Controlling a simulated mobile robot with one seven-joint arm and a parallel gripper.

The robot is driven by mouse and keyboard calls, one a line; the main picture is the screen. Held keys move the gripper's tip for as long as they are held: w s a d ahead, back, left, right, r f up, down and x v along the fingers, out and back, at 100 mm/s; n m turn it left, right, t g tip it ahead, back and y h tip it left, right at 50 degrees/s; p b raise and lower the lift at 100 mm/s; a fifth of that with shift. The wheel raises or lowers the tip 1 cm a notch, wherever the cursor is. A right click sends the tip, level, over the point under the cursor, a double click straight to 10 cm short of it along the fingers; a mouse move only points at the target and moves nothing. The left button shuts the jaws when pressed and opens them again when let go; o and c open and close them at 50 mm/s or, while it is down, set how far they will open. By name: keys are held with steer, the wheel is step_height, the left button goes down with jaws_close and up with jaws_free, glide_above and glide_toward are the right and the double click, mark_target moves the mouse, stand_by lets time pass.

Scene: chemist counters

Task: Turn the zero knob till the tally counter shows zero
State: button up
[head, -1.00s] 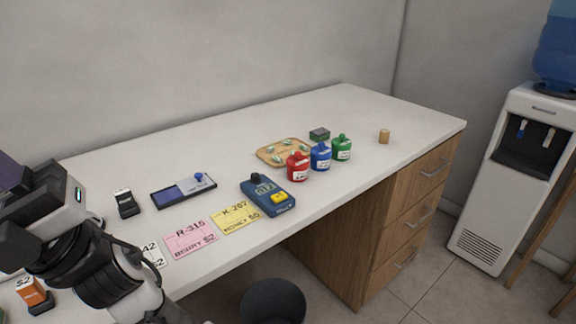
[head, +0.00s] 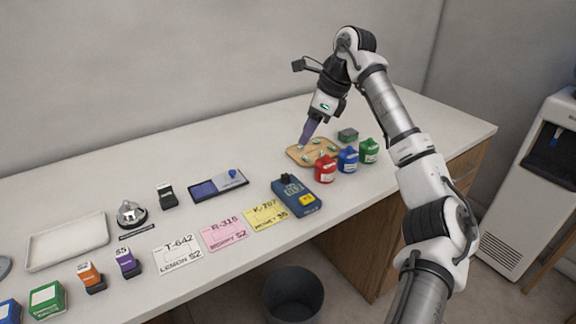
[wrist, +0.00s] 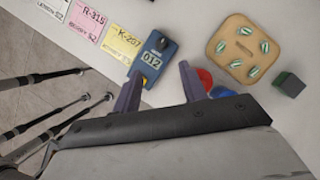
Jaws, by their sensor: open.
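The tally counter (head: 298,197) is a blue box with a yellow button (head: 307,199) and a dark zero knob (head: 289,180) at its far end. In the wrist view the counter (wrist: 147,78) shows the digits 012 (wrist: 151,59), with its black knob (wrist: 163,43) beyond them. My gripper (head: 304,143) is above the counter top, near the wooden tray in the head view. In the wrist view my gripper (wrist: 160,70) has its two purple fingers apart, empty, with the counter appearing between them.
A round-cornered wooden tray (head: 294,152) with green-and-white pieces lies behind red (head: 325,170), blue (head: 348,160) and green (head: 369,151) bottles. Price cards (head: 223,233) lie left of the counter. A blue-and-grey panel (head: 205,188) is behind them.

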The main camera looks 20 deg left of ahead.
mark_target(286, 175)
steer(key=p+x, duration=0.2)
steer(key=x, duration=1.1)
steer(key=shift+w+d+f, duration=0.1)
steer(key=shift+f, duration=0.3)
steer(key=shift+c, duration=0.2)
jaws_close()
steer(key=shift+f+m, duration=0.1)
steer(key=shift+m, duration=0.2)
